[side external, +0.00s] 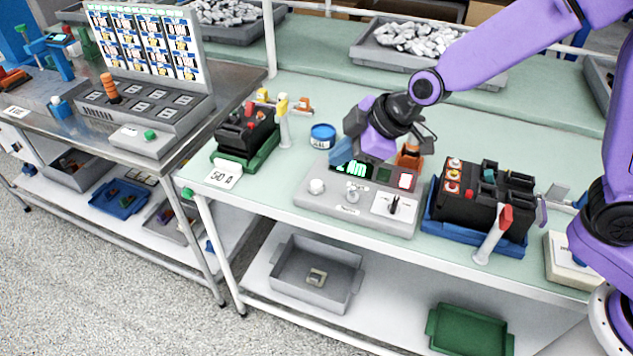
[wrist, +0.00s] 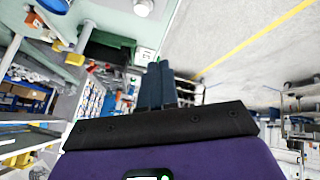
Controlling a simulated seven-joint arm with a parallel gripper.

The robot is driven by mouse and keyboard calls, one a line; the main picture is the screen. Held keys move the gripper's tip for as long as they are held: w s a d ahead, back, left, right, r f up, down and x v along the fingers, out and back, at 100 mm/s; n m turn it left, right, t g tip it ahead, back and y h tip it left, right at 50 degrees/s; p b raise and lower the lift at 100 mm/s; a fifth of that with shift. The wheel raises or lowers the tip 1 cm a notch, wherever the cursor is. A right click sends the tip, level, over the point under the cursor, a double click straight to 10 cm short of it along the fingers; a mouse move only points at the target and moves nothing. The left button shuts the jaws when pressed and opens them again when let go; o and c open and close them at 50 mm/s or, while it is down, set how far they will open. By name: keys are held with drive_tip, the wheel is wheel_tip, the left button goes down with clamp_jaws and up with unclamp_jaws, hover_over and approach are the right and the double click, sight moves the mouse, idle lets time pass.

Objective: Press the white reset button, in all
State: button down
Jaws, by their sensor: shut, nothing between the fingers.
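The grey test box (side external: 335,205) stands on the green-topped bench. Its white round button (side external: 316,186) is at the left end of the top face; a white round cap that looks like it shows at the top of the wrist view (wrist: 144,8). My gripper (side external: 338,163) is shut and empty, its blue fingers over the back left part of the box, above and behind the white button and apart from it. The gripper partly hides the box's lit green display (side external: 350,170).
A black breaker in a green holder (side external: 245,150) and a blue tin (side external: 322,136) are left of the box. A larger black breaker on a blue base (side external: 480,205), with a red-tipped lever (side external: 493,235), is close on the right. A 50 A card (side external: 223,175) lies near the bench's left edge.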

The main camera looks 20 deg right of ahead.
drive_tip(key=t, duration=0.2)
hover_over(319, 186)
drive_tip(key=s, duration=0.2)
drive_tip(key=shift+w+f+t+h, duration=0.2)
drive_tip(key=shift+w+f+h, duration=0.1)
drive_tip(key=shift+w, duration=0.25)
drive_tip(key=shift+w+f+t+h, duration=0.2)
drive_tip(key=shift+w+f, duration=0.05)
drive_tip(key=shift+w, duration=0.25)
drive_tip(key=shift+f, duration=4.4)
drive_tip(key=shift+f, duration=0.1)
drive_tip(key=shift+f, duration=0.35)
drive_tip(key=shift+f, duration=0.5)
drive_tip(key=shift+r, duration=0.15)
drive_tip(key=shift+d+r, duration=0.1)
drive_tip(key=shift+r, duration=0.7)
